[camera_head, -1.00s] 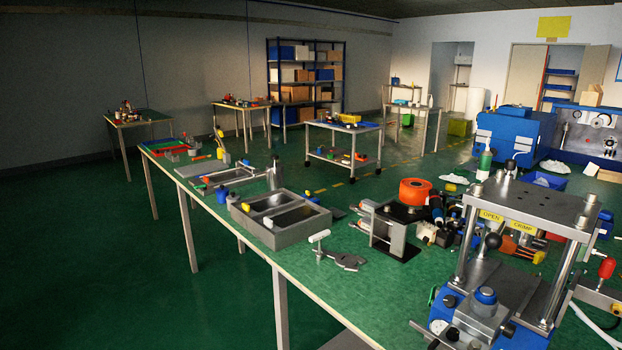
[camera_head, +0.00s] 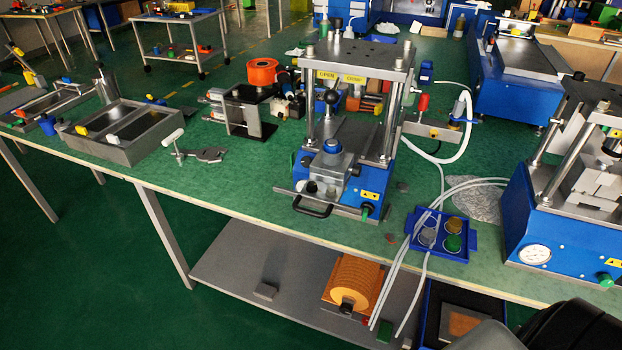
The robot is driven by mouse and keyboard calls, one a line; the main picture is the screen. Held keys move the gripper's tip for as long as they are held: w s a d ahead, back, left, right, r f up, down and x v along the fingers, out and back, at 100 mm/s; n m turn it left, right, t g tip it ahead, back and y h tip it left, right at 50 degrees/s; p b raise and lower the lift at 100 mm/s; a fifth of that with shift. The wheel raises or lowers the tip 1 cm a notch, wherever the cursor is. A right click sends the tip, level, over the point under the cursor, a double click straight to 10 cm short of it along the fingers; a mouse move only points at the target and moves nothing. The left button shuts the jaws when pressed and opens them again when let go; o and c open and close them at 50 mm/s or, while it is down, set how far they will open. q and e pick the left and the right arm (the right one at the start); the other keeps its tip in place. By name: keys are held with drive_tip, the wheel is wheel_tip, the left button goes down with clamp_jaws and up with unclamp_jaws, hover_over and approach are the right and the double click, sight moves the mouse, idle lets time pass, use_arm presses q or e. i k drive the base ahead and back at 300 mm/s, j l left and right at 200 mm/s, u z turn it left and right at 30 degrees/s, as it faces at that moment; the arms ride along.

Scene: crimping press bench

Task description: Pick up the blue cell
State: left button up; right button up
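A small blue tray (camera_head: 466,241) lies on the bench right of the middle press, holding several round cells. One is gold (camera_head: 454,225), one green (camera_head: 453,243) and one pale grey (camera_head: 428,237). White hoses cross the tray's left side, and I cannot clearly make out a blue cell there. A small blue cylinder (camera_head: 48,125) stands at the far left by the grey bins; I cannot tell whether it is a cell. Neither gripper shows; a dark rounded part at the bottom right seems to be my arm.
The middle press (camera_head: 358,133) has a blue-topped fixture in front. A second blue press (camera_head: 560,225) stands at the right with a gauge. A grey two-part bin (camera_head: 125,155) sits at left.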

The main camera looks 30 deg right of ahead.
sight(332, 146)
drive_tip(key=k+l+z, duration=0.1)
drive_tip(key=z, duration=0.35)
drive_tip(key=k+l+z, duration=0.1)
drive_tip(key=z, duration=0.3)
drive_tip(key=l, duration=0.1)
